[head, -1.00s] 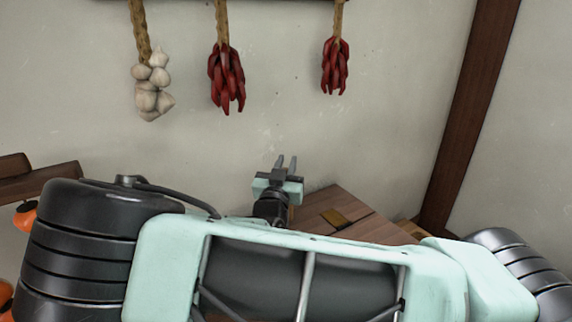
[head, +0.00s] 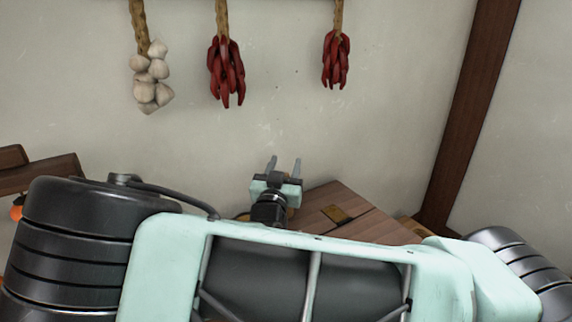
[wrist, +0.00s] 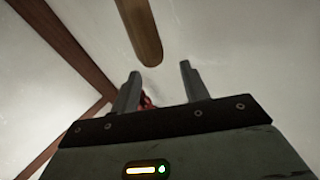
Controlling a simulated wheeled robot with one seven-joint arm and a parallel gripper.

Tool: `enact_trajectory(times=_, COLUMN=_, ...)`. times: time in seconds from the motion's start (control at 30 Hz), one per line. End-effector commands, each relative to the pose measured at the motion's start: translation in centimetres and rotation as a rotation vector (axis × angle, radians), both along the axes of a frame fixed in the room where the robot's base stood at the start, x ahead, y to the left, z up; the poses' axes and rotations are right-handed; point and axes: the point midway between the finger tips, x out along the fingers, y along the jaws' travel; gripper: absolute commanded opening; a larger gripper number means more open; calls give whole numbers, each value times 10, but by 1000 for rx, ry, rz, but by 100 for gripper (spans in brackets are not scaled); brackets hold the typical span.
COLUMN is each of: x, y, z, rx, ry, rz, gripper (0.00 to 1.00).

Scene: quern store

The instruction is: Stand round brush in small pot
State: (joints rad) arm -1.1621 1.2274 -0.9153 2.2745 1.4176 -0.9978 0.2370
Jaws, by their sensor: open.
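My gripper (head: 284,165) points up and away beyond my own arm, in front of the pale wall. Its two fingers are apart with nothing between them; they also show in the wrist view (wrist: 160,75). I cannot make out the round brush or the small pot in either view. My arm hides much of the lower part of the head view. A small part of a yellow-brown thing (head: 242,216) shows just left of my gripper's base, too covered to identify.
A wooden surface (head: 375,229) with a brass-coloured plate (head: 337,214) lies right of my gripper. Garlic (head: 150,78) and two red pepper bunches (head: 226,72) (head: 336,62) hang above. A round-ended wooden piece (wrist: 140,30) shows beyond my fingers. A dark post (head: 468,120) stands right.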

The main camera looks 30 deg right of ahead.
Motion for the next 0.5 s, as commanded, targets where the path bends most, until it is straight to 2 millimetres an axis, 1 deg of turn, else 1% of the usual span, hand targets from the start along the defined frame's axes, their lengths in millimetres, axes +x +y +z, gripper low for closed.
enact_trajectory(times=0.03, x=-6, y=7, z=-6, rx=2, ry=0, rz=3, gripper=45)
enact_trajectory(times=0.3, x=-45, y=46, z=-20, rx=2, ry=-1, rz=4, gripper=45)
enact_trajectory(times=0.5, x=-64, y=65, z=-26, rx=2, ry=-2, rz=2, gripper=45)
